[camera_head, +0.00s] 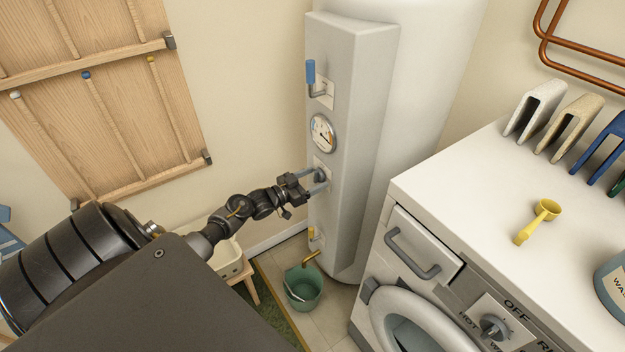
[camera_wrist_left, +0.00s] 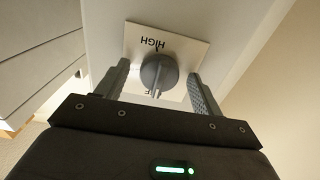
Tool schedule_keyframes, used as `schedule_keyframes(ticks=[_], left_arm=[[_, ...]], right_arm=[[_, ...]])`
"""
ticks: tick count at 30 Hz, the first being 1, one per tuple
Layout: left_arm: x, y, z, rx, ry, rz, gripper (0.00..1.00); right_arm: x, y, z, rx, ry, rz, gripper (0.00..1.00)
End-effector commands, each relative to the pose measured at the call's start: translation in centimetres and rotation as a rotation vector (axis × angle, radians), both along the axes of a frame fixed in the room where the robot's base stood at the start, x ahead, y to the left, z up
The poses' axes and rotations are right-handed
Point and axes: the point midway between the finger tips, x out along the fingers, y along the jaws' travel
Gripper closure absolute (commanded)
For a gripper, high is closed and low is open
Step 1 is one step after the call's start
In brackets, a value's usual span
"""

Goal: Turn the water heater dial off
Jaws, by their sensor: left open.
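The water heater dial (camera_head: 321,174) is a round grey knob on a pale plate on the heater's front panel, below the round gauge. In the left wrist view the dial (camera_wrist_left: 158,72) shows large, with an upside-down HIGH label at the plate's upper edge. A partly hidden letter shows below the knob. My left gripper (camera_head: 317,182) is open at the dial. In the wrist view its fingers (camera_wrist_left: 158,80) stand on either side of the knob, with visible gaps. I cannot tell how deep they reach. My right gripper is not in view.
A blue-handled lever (camera_head: 311,73) and the gauge (camera_head: 322,133) are above the dial. A yellow tap (camera_head: 311,257) and a green bucket (camera_head: 303,287) are below. A white washing machine (camera_head: 455,182) stands close on the right. A wooden rack (camera_head: 100,90) hangs left.

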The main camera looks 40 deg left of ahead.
Motion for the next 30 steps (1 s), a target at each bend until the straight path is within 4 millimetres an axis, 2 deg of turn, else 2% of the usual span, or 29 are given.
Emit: schedule_keyframes(ticks=[4,7,18,21,25,30], left_arm=[[-0.2,0.1,0.0,0.001,0.000,0.000,0.33],[-1.1,0.4,-0.1,0.001,0.000,0.001,0.33],[-7.8,2.3,-0.2,0.002,0.002,-0.001,0.33],[-9.1,2.7,-0.2,0.001,0.001,-0.001,0.33],[-10.1,3.0,-0.1,0.000,0.000,0.000,0.33],[-10.4,3.1,0.0,0.000,0.000,0.000,0.33]], right_arm=[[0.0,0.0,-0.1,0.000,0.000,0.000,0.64],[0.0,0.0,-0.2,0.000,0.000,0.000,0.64],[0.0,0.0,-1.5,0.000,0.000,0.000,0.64],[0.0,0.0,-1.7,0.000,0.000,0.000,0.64],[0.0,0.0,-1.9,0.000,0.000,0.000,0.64],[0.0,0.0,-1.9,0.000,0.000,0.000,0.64]])
